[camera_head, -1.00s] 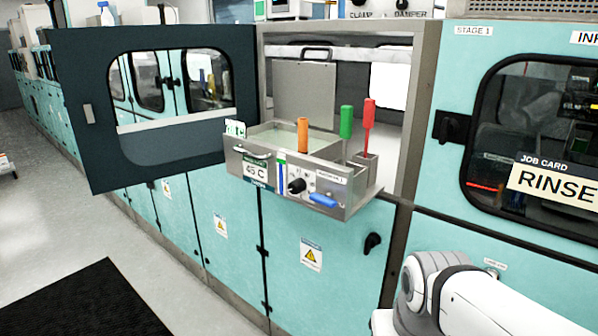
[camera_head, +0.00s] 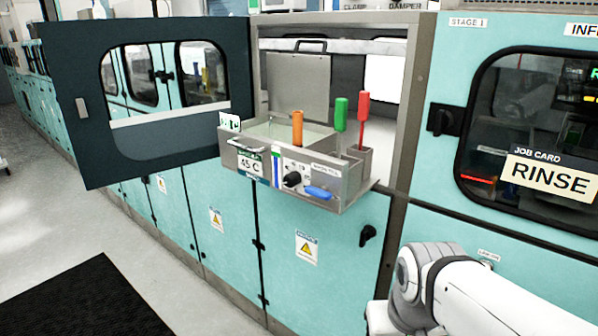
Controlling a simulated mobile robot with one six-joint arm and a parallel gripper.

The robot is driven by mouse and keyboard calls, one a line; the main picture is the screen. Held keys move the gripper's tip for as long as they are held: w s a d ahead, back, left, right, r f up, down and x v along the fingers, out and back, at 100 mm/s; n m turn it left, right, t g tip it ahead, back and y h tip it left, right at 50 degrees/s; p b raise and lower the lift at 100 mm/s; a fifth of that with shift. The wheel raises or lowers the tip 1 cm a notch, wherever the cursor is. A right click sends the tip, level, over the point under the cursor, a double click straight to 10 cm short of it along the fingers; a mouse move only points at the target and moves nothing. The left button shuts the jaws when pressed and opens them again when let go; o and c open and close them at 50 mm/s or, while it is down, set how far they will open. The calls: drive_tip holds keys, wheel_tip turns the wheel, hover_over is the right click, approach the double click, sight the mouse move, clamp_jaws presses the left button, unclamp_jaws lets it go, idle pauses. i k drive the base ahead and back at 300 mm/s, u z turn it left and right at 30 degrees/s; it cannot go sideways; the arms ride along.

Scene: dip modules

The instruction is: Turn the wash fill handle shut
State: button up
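A blue lever handle (camera_head: 319,193) sits low on the right of the front panel of a metal bath module (camera_head: 262,170). A small label is above it, too small to read surely; I take this as the wash fill handle. The lever lies about level across the panel. A black knob (camera_head: 292,179) is just left of it. The white arm at the lower right is mine; its gripper end is outside the frame, and nothing touches the blue handle.
The module stands out through an open hatch, with a dark windowed door (camera_head: 70,120) swung out to the left. Orange (camera_head: 297,128), green (camera_head: 341,114) and red (camera_head: 364,105) handled tools stand upright in it. A windowed cabinet (camera_head: 425,185) is on the right. Floor shows at lower left.

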sight(321, 193)
drive_tip(key=z, duration=1.6)
drive_tip(key=k, duration=1.1)
drive_tip(key=u, duration=0.9)
drive_tip(key=i, duration=1)
drive_tip(key=u, duration=0.1)
